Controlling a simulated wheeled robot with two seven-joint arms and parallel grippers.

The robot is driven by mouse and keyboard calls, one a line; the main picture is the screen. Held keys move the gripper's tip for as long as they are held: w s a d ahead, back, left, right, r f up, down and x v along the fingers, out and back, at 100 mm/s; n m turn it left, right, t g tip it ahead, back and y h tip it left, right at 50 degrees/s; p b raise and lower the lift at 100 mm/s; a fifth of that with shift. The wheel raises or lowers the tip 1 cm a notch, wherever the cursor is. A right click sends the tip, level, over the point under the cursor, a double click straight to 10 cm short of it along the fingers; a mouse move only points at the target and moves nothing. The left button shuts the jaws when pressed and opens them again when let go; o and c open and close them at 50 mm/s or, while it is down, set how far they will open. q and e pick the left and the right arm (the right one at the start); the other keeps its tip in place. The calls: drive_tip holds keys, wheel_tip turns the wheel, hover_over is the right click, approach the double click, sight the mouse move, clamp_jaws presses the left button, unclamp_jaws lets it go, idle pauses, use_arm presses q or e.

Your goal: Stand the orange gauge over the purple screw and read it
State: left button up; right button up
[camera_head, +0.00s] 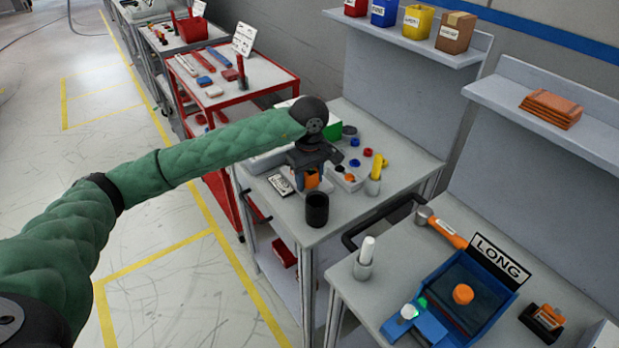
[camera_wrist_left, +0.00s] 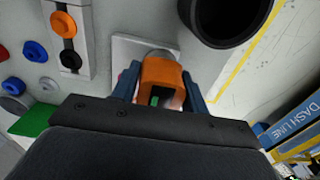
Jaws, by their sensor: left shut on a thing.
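The orange gauge (camera_head: 312,180) is between the fingers of my left gripper (camera_head: 309,176), above the grey bench beside the black cup. In the left wrist view the orange gauge (camera_wrist_left: 163,80) sits between the two blue fingers (camera_wrist_left: 160,92), with a small green mark in its opening. Beyond it lies a pale square plate (camera_wrist_left: 128,47) with a grey round part partly hidden by the gauge. A small pink-purple bit (camera_wrist_left: 121,77) shows beside the left finger; I cannot tell whether it is the purple screw. Whether the gauge touches anything below is unclear.
A black cup (camera_head: 317,209) stands close in front of the gripper. A white holder with orange and black knobs (camera_wrist_left: 68,38), blue and red caps, and a yellow cylinder (camera_head: 374,172) are nearby. A blue tray (camera_head: 465,300) marked LONG is on the nearer bench.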

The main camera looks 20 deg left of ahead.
use_arm(q)
drive_tip(key=shift+f, duration=0.15)
drive_tip(key=o, duration=1.1)
